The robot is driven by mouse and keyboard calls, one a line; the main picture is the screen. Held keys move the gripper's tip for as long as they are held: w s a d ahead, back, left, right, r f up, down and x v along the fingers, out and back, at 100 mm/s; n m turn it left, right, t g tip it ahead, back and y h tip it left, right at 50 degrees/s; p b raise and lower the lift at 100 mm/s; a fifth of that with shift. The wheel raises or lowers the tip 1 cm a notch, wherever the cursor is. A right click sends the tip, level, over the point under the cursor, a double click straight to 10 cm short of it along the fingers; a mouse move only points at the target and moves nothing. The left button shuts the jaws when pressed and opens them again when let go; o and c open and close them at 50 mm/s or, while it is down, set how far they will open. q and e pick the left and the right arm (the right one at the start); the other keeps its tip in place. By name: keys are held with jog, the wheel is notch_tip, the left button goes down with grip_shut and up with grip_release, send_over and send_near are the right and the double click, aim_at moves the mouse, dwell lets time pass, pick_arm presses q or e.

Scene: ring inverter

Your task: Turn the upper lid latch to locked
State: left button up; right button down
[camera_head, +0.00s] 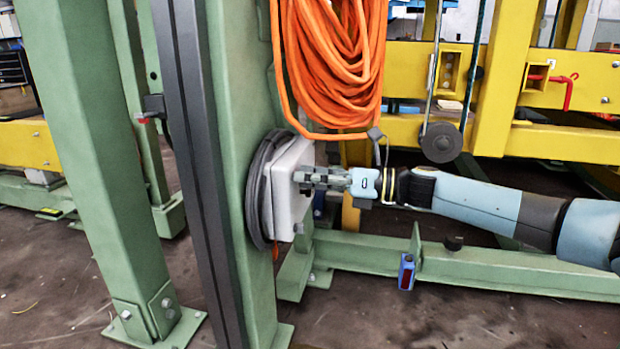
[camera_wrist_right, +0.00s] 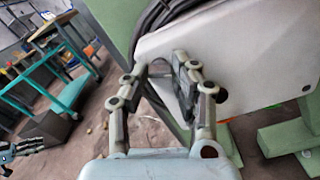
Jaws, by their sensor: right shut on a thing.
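A pale grey box (camera_head: 288,205) is mounted on the green column, its lid side facing right. Its pale face also shows in the right wrist view (camera_wrist_right: 240,65). My right gripper (camera_head: 303,180) reaches in from the right to the upper part of that face. In the right wrist view its fingers (camera_wrist_right: 168,80) are shut on a small part at the box's edge, which I take for the upper lid latch. The fingers hide most of it, so its turn position cannot be read. A jointed grey part at the left edge of the wrist view may be my left gripper (camera_wrist_right: 22,149).
A black cable (camera_head: 256,190) is coiled around the box. An orange cable coil (camera_head: 335,60) hangs just above my right gripper. Green posts (camera_head: 95,150) stand left; a low green beam (camera_head: 480,270) runs below my right arm.

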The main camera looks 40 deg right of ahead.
jog(key=shift+f+n, duration=0.1)
jog(key=shift+n, duration=2.2)
jog(key=c, duration=1.1)
grip_release()
jog(key=v, duration=1.2)
